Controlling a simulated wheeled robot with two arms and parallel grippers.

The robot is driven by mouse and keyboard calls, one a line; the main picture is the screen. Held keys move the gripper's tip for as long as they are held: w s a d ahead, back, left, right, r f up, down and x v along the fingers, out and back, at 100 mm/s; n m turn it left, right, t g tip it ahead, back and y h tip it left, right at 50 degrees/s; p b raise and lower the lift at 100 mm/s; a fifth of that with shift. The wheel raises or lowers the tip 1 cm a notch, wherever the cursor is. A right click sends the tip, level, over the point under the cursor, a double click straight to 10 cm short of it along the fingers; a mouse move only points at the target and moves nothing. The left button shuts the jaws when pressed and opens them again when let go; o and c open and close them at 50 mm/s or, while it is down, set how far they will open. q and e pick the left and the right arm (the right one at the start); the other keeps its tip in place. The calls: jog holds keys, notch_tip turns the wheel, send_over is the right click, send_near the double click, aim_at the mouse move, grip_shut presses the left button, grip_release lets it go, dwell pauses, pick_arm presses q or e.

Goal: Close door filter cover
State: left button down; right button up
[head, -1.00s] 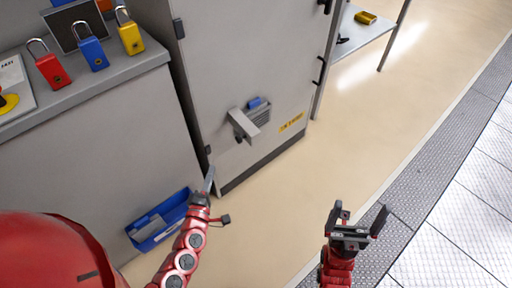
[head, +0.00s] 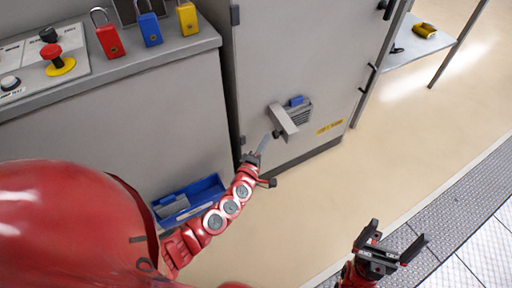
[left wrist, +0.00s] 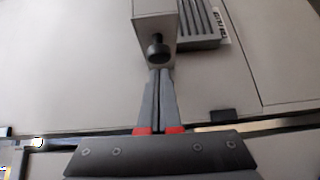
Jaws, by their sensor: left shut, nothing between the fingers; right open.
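The grey filter cover (head: 285,120) stands swung out from the door (head: 300,55), with the slatted vent (head: 301,112) showing beside it. A dark knob (head: 277,134) sits at the cover's lower end. In the left wrist view the cover (left wrist: 154,20) is at the top, and its knob (left wrist: 159,48) is just beyond the fingertips. My left gripper (head: 265,142) is shut and empty, its tips (left wrist: 158,72) close to the knob; I cannot tell whether they touch. My right gripper (head: 392,248) is open and empty, over the floor well away from the door.
A blue bin (head: 190,200) hangs on the grey bench front at left. Red (head: 110,42), blue (head: 149,30) and yellow (head: 188,18) padlocks stand on the bench top. A shelf (head: 410,55) is right of the door. The floor before the door is clear.

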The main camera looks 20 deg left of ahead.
pick_arm(q)
jog(key=shift+w+d, duration=0.25)
jog(key=shift+w, duration=0.05)
